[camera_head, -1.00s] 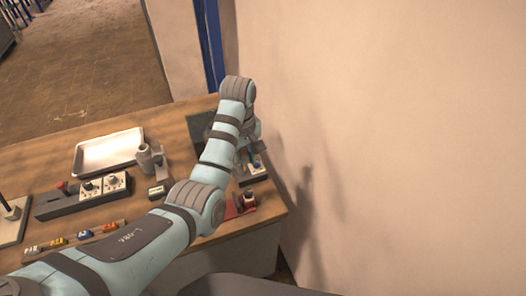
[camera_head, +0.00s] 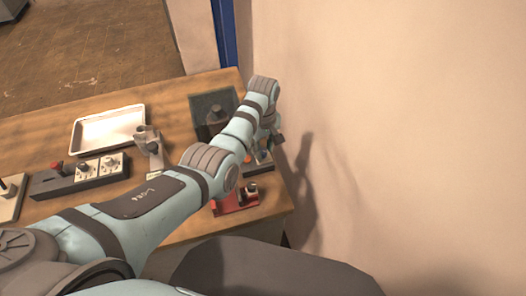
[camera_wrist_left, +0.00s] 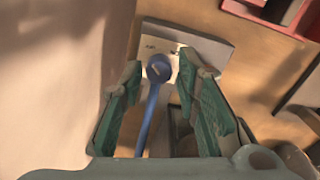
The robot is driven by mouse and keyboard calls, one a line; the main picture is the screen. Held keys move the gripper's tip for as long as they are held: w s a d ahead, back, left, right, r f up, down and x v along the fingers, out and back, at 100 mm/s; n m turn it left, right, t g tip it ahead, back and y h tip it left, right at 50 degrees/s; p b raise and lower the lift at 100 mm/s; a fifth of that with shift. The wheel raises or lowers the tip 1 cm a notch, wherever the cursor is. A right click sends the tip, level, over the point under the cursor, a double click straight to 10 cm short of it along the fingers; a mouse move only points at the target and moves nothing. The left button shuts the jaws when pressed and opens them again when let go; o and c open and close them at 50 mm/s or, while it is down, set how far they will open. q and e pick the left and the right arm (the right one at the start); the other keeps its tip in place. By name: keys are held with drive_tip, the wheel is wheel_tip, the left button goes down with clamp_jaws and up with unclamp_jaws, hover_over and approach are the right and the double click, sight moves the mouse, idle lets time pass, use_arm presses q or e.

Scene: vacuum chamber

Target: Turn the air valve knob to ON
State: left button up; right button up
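The air valve's blue knob (camera_wrist_left: 158,70) shows in the left wrist view on a pale grey plate (camera_wrist_left: 207,46) with small dark lettering that I cannot read. A blue bar (camera_wrist_left: 148,120) runs from the knob toward the bottom of the picture. My left gripper (camera_wrist_left: 160,74) is open, its two green fingers apart on either side of the knob, with no clear contact. In the head view my left gripper (camera_head: 272,135) is by the wall at the table's right end, and my arm partly hides the valve. My right gripper is not in view.
The wall (camera_head: 400,120) stands close to the right of my left gripper. A red fixture (camera_head: 236,199), a dark box with knobs (camera_head: 80,178), a grey metal part (camera_head: 150,145) and a silver tray (camera_head: 108,128) are on the wooden table (camera_head: 40,125).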

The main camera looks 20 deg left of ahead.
use_arm(q)
drive_tip(key=shift+w+f, duration=0.2)
drive_tip(key=shift+f, duration=0.3)
drive_tip(key=shift+w+f, duration=0.2)
drive_tip(key=shift+f, duration=0.3)
drive_tip(key=shift+a, duration=0.1)
drive_tip(key=shift+s+r, duration=0.25)
drive_tip(key=shift+s, duration=0.05)
drive_tip(key=shift+c, duration=1.1)
clamp_jaws()
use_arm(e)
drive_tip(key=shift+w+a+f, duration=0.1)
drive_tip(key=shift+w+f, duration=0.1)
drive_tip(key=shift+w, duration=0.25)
